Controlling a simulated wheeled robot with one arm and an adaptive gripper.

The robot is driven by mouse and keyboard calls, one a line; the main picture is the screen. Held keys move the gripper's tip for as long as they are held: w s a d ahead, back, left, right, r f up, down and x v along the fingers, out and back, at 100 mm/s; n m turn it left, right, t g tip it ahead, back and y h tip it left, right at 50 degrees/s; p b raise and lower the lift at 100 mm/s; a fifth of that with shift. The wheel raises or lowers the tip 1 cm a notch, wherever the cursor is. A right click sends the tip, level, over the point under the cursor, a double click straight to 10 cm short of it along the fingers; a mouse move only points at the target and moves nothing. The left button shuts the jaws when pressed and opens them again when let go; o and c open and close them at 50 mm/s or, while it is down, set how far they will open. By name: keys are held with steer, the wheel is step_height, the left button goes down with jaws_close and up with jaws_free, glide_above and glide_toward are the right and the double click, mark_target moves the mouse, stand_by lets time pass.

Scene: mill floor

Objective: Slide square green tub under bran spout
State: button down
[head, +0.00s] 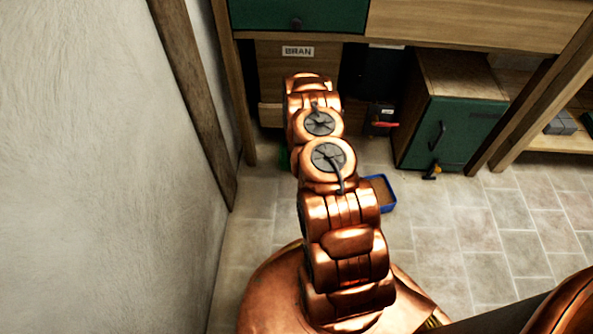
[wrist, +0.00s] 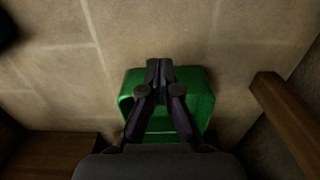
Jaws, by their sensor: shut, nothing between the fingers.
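The square green tub (wrist: 203,92) sits on the tiled floor in the wrist view, its open top facing me. In the head view only a sliver of green (head: 284,158) shows beside my arm, below the bran bay. My gripper (wrist: 160,64) is shut and empty, its fingers over the tub with the tips near its upper wall. I cannot tell whether they touch it. In the head view my arm hides the gripper. The wooden panel with the BRAN label (head: 298,51) stands behind my arm; the spout itself is not clearly visible.
A blue tub with brown contents (head: 389,208) stands on the floor right of my arm. A green-doored cabinet (head: 440,133) is further right. A wooden post (head: 232,90) and white wall (head: 95,180) bound the left. Open tiled floor (head: 480,235) lies at right.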

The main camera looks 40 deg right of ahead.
step_height(320, 180, up, 3)
steer(key=shift+f, duration=0.1)
